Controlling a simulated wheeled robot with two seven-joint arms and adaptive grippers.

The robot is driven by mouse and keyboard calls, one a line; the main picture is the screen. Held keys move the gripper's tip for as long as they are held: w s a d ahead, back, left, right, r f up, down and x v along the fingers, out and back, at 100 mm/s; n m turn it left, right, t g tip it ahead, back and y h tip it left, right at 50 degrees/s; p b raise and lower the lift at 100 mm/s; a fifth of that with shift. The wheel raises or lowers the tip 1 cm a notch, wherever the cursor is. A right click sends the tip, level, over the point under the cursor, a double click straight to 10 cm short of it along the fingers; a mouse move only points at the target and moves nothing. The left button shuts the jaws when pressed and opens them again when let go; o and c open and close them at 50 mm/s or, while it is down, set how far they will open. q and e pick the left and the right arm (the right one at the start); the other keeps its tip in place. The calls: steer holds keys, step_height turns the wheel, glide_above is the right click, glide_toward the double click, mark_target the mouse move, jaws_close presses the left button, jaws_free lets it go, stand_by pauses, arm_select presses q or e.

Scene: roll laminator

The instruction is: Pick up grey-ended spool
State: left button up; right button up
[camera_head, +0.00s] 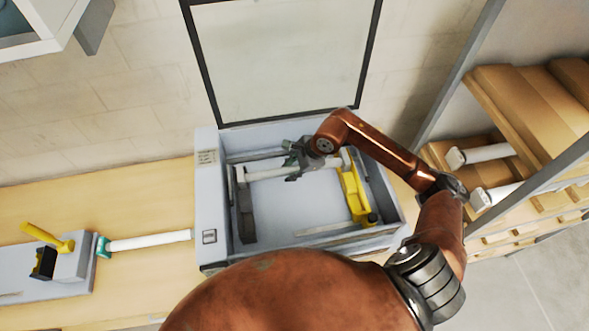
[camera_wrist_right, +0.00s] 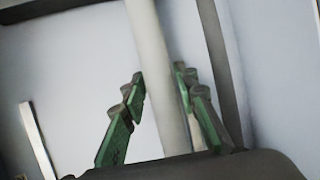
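A white spool (camera_head: 262,173) lies crosswise inside the open laminator (camera_head: 207,185), between a dark grey holder (camera_head: 246,222) at the left and a yellow holder (camera_head: 353,193) at the right. The large brown shape at the bottom hides the front of the laminator. My left gripper is out of view.
A white spool with a teal end (camera_head: 150,241) lies on the wooden table at the left, beside a grey unit with a yellow lever (camera_head: 45,236). Two pale-ended spools (camera_head: 485,153) (camera_head: 497,193) rest on the right rack. The raised lid (camera_head: 283,60) stands behind the laminator.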

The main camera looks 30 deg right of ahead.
jaws_close()
steer(key=shift+r, duration=0.1)
